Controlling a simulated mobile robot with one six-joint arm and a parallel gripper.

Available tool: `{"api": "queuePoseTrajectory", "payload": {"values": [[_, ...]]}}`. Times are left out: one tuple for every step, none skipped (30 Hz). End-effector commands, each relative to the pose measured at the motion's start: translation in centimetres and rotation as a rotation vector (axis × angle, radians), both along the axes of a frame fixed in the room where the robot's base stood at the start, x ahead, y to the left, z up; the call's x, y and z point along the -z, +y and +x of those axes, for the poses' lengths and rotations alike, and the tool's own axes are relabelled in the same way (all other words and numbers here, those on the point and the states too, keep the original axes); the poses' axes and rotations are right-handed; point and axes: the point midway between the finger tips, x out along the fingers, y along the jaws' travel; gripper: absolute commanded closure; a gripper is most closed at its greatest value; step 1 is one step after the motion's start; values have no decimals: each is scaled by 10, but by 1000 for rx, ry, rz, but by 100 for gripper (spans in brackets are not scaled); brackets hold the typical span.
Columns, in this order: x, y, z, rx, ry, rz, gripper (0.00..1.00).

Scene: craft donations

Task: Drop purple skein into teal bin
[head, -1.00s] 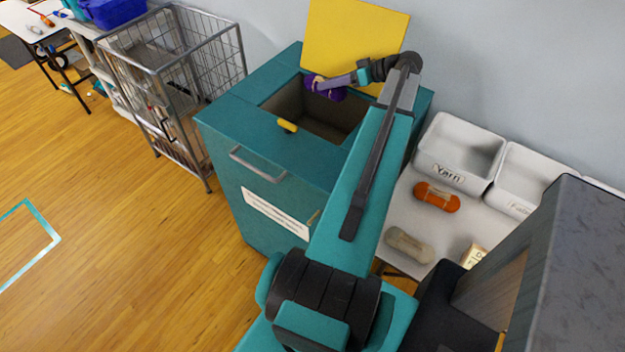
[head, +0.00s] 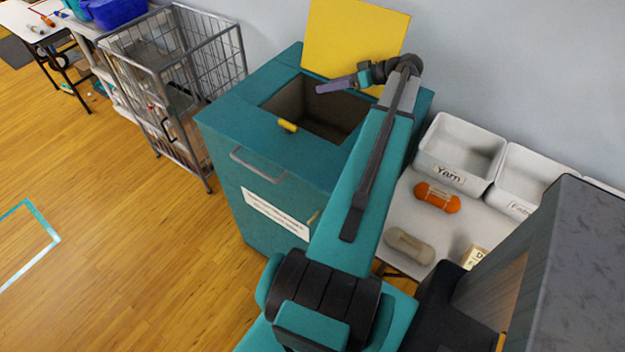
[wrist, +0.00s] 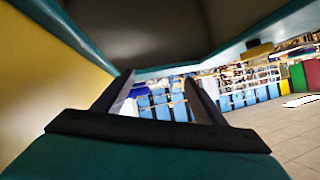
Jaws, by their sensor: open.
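The teal bin (head: 232,122) stands against the wall with its yellow lid (head: 355,40) raised and its top opening uncovered. My gripper (head: 320,89) is over the opening, near the lid, with nothing between its fingers. The wrist view also shows my gripper (wrist: 158,92) with its fingers apart and empty. The purple skein is not visible in either current view. The lower inside of the bin is dark and partly hidden by its walls.
A wire cage cart (head: 180,90) stands left of the bin. To the right, a white table (head: 405,215) holds an orange skein (head: 437,197), a beige skein (head: 409,245) and white bins, one labelled Yarn (head: 462,140). The wooden floor (head: 110,220) at left is mostly clear.

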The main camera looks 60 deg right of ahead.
Motion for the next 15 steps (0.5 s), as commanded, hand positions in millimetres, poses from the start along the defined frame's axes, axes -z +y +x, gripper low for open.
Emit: {"api": "queuePoseTrajectory", "payload": {"values": [[-1, -1, -2, 1, 0, -1, 35], [-1, -1, -3, 1, -1, 0, 35], [-2, -2, -5, 1, -1, -2, 35], [-3, -3, -7, 1, -1, -2, 35], [-4, -3, -10, 1, -1, -2, 35], [-6, -4, -13, 1, -1, -1, 35], [-7, -5, -17, 2, 0, -1, 35], [-9, -6, -20, 3, 0, -1, 35], [-11, -7, -25, 3, 0, -1, 35], [-13, -8, -28, 2, 0, -2, 35], [-16, -9, -32, 1, -1, -2, 35], [-18, -11, -38, 2, 0, -2, 35], [-20, -12, -42, 3, -1, -3, 35], [-23, -13, -46, 3, 0, -1, 35], [-26, -14, -52, 3, 0, -1, 35]]}}
